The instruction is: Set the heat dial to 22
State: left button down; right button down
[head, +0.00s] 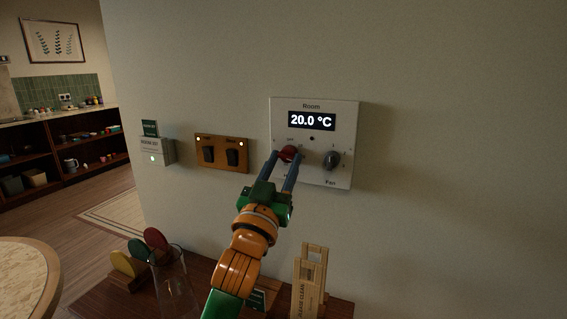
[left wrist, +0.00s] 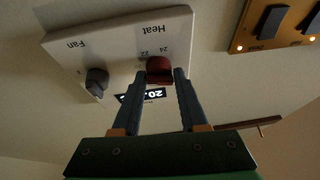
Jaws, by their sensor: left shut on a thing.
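The white room control panel (head: 345,112) is on the wall, and its display (head: 312,121) reads 20.0 °C. The red heat dial (head: 289,152) is at its lower left, partly hidden by my gripper. My left gripper (head: 287,158) reaches up to it with one finger on each side. In the left wrist view the panel (left wrist: 120,38) appears upside down. There the fingers of my left gripper (left wrist: 162,78) are shut on the red dial (left wrist: 160,68), with the marks 22 and 24 beside it. My right gripper is not in view.
A dark fan dial (head: 332,160) sits right of the heat dial. A wooden switch plate (head: 222,153) and a white card box (head: 157,151) are on the wall to the left. Below are a glass vase (head: 175,290), colored discs (head: 155,238) and a wooden holder (head: 309,285) on a shelf.

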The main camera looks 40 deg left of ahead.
pick_arm(q)
jog(key=m+h+p, duration=0.1)
jog(key=m, duration=0.1)
jog(key=m+h, duration=0.1)
jog(key=m, duration=0.2)
jog(key=m+h+p, duration=0.1)
jog(key=m+h, duration=0.1)
jog(key=m, duration=0.1)
jog(key=shift+a+p, duration=0.25)
jog(key=shift+p, duration=0.05)
jog(key=shift+a+m+h+p, duration=0.1)
jog(key=shift+m+h+p, duration=1)
jog(key=shift+m, duration=1.4)
jog(key=shift+s+m+h, duration=0.1)
jog(key=shift+m+h, duration=0.2)
jog(key=shift+h, duration=0.1)
jog(key=shift+c, duration=2.4)
grip_release()
